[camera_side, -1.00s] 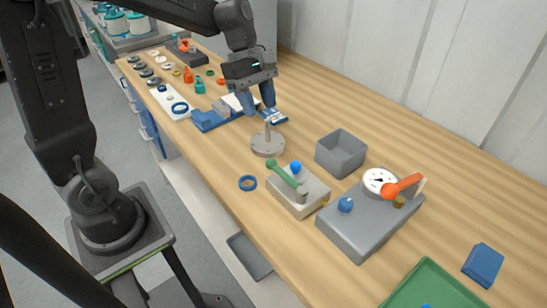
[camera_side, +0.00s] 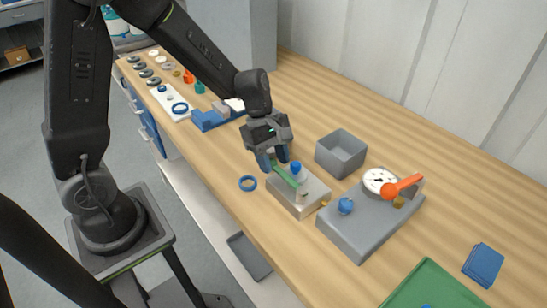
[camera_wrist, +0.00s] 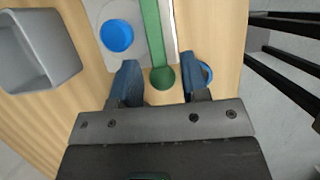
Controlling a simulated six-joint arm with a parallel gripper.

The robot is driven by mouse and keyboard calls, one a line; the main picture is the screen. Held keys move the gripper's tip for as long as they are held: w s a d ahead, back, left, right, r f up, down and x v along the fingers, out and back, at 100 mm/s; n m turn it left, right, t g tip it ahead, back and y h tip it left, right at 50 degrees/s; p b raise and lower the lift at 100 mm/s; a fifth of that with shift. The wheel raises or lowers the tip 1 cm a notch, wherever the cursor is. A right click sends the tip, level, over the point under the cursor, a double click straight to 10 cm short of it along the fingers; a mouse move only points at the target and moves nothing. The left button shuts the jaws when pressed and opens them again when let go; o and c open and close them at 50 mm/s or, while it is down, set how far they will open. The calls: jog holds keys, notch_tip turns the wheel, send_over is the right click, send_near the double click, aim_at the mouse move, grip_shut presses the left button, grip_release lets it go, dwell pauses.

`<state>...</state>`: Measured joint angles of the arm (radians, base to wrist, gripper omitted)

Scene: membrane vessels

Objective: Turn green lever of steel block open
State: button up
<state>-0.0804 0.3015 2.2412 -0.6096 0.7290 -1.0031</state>
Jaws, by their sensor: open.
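The steel block (camera_side: 313,197) sits on the wooden bench with a blue knob (camera_side: 295,168) on top and a green lever (camera_side: 286,177) lying along it. In the wrist view the green lever (camera_wrist: 153,35) ends in a round green knob (camera_wrist: 162,78), with the blue knob (camera_wrist: 116,36) to its left. My gripper (camera_side: 274,163) is at the lever's far end, above the bench. Its blue fingers (camera_wrist: 162,82) are apart, one on each side of the lever's round end in the wrist view. I cannot tell whether they touch it.
A grey block with a dial (camera_side: 380,182) and an orange lever (camera_side: 403,187) stands to the right. A grey bin (camera_side: 341,154) stands behind the steel block. A blue ring (camera_side: 248,183) lies to the left, near the bench's edge. A green tray (camera_side: 432,284) is at the front.

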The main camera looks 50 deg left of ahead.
grip_shut()
dwell(0.3)
jog(key=shift+s, duration=0.1)
jog(key=shift+s+d+n+t, duration=0.15)
jog(key=shift+s+n+t, duration=0.45)
jog(key=shift+s+n, duration=0.65)
jog(key=shift+s+d+n+t, duration=0.3)
jog(key=shift+s+n, duration=0.25)
jog(key=shift+n, duration=0.35)
jog(key=shift+s+d+n+t, duration=0.25)
jog(key=shift+s+n, duration=0.25)
jog(key=shift+n, duration=0.35)
grip_release()
